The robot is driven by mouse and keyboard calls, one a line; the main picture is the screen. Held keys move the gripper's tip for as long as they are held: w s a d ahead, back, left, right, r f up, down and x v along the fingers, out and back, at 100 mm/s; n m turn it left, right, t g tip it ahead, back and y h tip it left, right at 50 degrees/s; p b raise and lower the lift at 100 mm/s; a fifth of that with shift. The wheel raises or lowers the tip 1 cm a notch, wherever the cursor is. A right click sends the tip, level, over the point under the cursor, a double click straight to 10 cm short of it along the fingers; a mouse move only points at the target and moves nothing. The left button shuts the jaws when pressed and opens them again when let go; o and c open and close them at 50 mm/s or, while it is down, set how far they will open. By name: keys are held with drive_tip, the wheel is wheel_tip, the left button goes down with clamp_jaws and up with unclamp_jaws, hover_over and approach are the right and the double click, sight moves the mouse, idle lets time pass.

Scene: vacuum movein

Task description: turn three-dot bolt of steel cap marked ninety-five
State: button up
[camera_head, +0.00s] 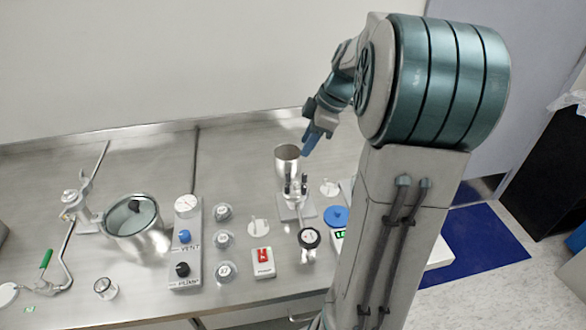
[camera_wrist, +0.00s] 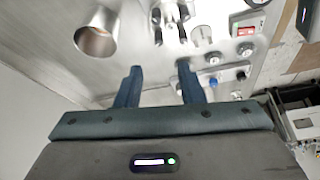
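Three small round steel caps with dark-marked tops stand in a column on the steel bench in the head view: a far one (camera_head: 223,211), a middle one (camera_head: 224,240) and a near one (camera_head: 225,270). The near one's mark looks like 87. The other marks are too small to read, so I cannot tell which is ninety-five, and no three-dot bolt can be made out. My gripper (camera_head: 314,137) is raised above the bench, right of and behind the caps. In the wrist view my gripper (camera_wrist: 160,70) has its two blue fingers apart with nothing between them.
A steel cup (camera_head: 287,160) and a clamp fixture (camera_head: 297,205) stand near my gripper. A red switch box (camera_head: 263,262) and a white knob (camera_head: 258,227) sit right of the caps.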

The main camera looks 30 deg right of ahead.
sight(289, 174)
drive_tip(key=x, duration=1.1)
drive_tip(key=shift+f+p, duration=0.1)
drive_tip(key=shift+p, duration=0.25)
